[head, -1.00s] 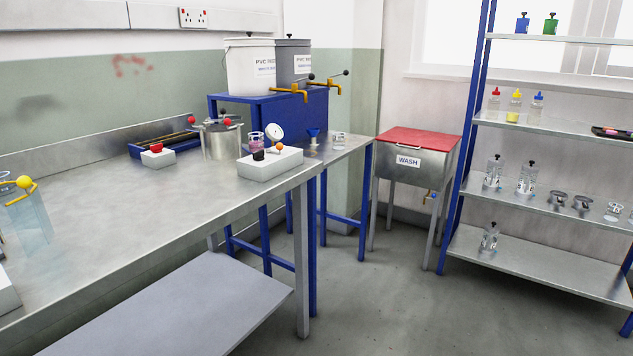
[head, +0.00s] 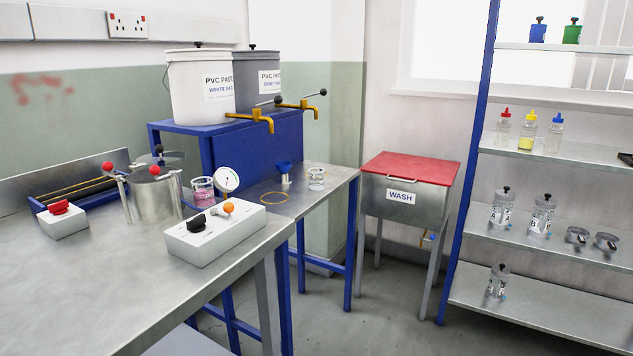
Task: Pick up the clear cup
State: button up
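A small clear cup (head: 316,179) stands upright on the metal bench, near its right end, in the head view. It is to the right of a small blue funnel (head: 284,170) on a metal holder. Another clear cup, with pinkish contents (head: 203,192), stands farther left, behind the white control box. My gripper is not in view.
A white control box (head: 198,244) with black and orange knobs sits on the bench (head: 100,300). A steel pot (head: 155,196), a round gauge and a yellow ring (head: 262,194) are near. Two tubs with yellow taps stand on a blue stand (head: 255,140). A red-lidded wash tank (head: 405,195) is right.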

aim_at(315, 175)
jog(key=i+l+u, duration=0.1)
jog(key=i+l, duration=0.15)
jog(key=i+l+u, duration=0.1)
jog(key=i+l, duration=0.2)
jog(key=l, duration=0.2)
jog(key=i+l+u, duration=0.1)
jog(key=i+l, duration=0.15)
jog(key=l, duration=0.15)
jog(key=i+l+u, duration=0.15)
jog(key=l, duration=0.25)
jog(key=i+l+u, duration=0.1)
jog(key=i+l, duration=0.15)
jog(key=l, duration=0.2)
jog(key=i+l+u, duration=0.1)
jog(key=l, duration=0.4)
jog(key=i+l+u, duration=0.1)
jog(key=i+l, duration=0.2)
jog(key=l, duration=0.2)
jog(key=i+l+u, duration=0.1)
jog(key=l, duration=0.35)
jog(key=i, duration=0.05)
